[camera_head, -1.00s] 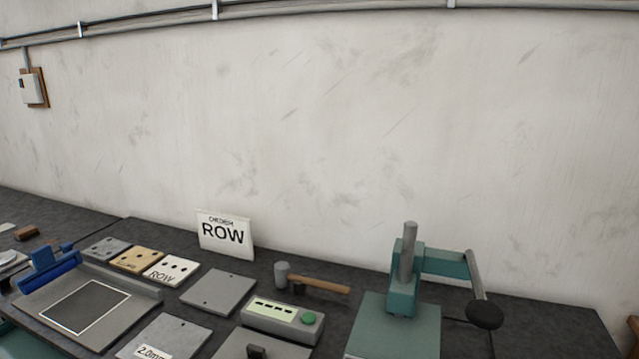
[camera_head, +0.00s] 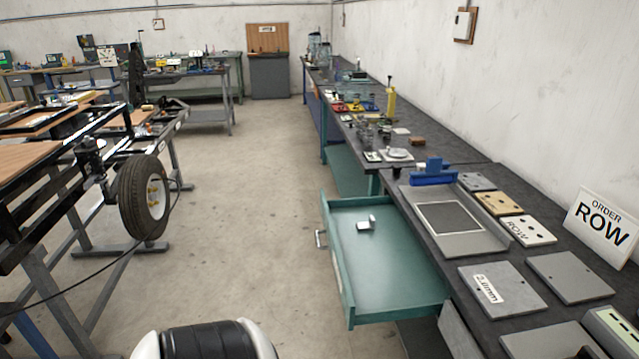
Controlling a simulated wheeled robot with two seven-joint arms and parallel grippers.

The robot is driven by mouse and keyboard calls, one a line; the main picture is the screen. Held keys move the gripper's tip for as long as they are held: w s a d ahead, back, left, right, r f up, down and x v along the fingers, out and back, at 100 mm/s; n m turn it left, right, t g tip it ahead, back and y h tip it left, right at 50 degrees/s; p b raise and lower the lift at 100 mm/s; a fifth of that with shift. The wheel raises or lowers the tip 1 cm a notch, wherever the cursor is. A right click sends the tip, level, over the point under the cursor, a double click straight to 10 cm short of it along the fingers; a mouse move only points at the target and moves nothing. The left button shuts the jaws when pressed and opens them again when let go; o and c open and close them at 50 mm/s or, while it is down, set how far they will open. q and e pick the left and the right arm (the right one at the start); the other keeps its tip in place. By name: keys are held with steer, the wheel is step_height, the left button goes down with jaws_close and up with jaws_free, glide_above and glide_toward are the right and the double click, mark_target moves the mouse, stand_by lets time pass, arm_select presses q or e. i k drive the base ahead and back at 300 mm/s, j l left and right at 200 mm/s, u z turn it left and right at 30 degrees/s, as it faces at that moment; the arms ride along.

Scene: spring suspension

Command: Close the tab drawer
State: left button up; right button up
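The tab drawer (camera_head: 398,272) is a green drawer pulled well out from under the dark workbench on the right. Its front panel (camera_head: 337,262) faces left and carries a metal handle (camera_head: 320,238). A small pale metal tab (camera_head: 367,223) lies inside on the drawer floor. The rest of the drawer is bare. Neither of my grippers shows. A white and black rounded part, probably mine, shows at the bottom edge left of the drawer.
The bench top (camera_head: 475,240) holds several plates, a blue-ended fixture (camera_head: 432,172) and an ORDER ROW sign (camera_head: 602,222). A wheel (camera_head: 143,197) on a frame stands at left. The floor (camera_head: 245,205) between is clear.

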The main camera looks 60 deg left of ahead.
mark_target(385, 274)
steer(key=k+j+u, duration=0.1)
steer(key=u, duration=1.75)
steer(key=i+j+z, duration=0.2)
steer(key=i, duration=0.35)
steer(key=i+j+z, duration=0.25)
steer(key=i+j, duration=0.25)
steer(key=i, duration=0.05)
